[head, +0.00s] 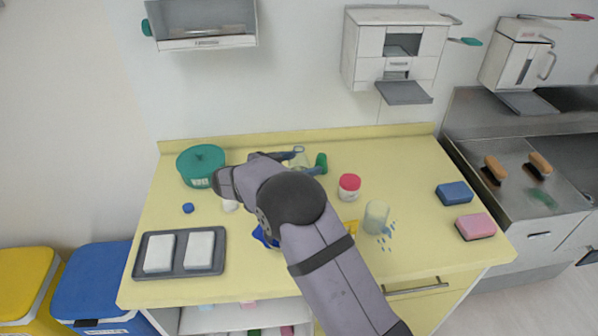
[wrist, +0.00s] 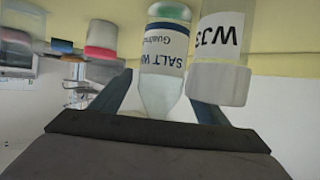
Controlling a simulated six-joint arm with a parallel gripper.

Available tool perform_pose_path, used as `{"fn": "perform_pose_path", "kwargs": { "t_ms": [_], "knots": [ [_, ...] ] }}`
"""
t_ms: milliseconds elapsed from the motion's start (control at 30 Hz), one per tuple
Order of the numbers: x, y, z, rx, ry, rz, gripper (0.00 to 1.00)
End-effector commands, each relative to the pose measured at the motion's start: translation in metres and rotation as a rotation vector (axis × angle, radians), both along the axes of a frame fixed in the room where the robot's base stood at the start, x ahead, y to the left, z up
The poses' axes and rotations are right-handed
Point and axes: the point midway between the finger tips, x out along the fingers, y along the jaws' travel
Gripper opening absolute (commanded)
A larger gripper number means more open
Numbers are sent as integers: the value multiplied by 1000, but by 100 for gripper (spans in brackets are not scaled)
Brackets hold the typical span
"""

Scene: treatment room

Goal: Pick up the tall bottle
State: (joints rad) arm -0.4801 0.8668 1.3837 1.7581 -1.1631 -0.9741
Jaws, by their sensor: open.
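A tall clear bottle (wrist: 163,85) with a white label and a tapered end stands between the fingers in the wrist view, which shows the scene upside down. A green patch shows at its table end. My gripper (wrist: 160,108) is open, with one finger on each side of the bottle; contact cannot be told. A pale jar marked in black (wrist: 218,60) overlaps the right finger in that view. In the head view my gripper (head: 301,163) reaches across the back of the table, around a clear object (head: 299,155). A dark green object (head: 321,162) is just beyond the fingertips.
A red-lidded jar (head: 349,186) stands near the fingers. A clear cup (head: 376,217), blue sponge (head: 454,193) and pink sponge (head: 475,227) are to the right. A green pot (head: 201,165) and grey tray (head: 137,268) are left. My arm hides the table's middle.

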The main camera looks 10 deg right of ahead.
Motion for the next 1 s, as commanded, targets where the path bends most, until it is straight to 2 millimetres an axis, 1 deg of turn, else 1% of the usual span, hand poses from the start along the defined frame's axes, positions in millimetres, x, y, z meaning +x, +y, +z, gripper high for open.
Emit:
{"fn": "perform_pose_path", "kwargs": {
  "t_ms": [33,100,233,567,600,667,700,767,800,1000],
  "knots": [
    [4,-6,-1,-1,2,-2,69],
    [9,-12,-5,0,2,-3,69],
    [17,-21,-11,1,1,-1,69],
    [20,-24,-14,1,1,0,69],
    [20,-24,-14,1,0,1,59],
    [20,-24,-14,1,1,0,45],
    [20,-24,-14,1,1,0,35],
    [20,-24,-14,1,1,0,21],
    [20,-24,-14,1,1,0,18],
    [20,-24,-13,1,-1,1,18]
  ]
}}
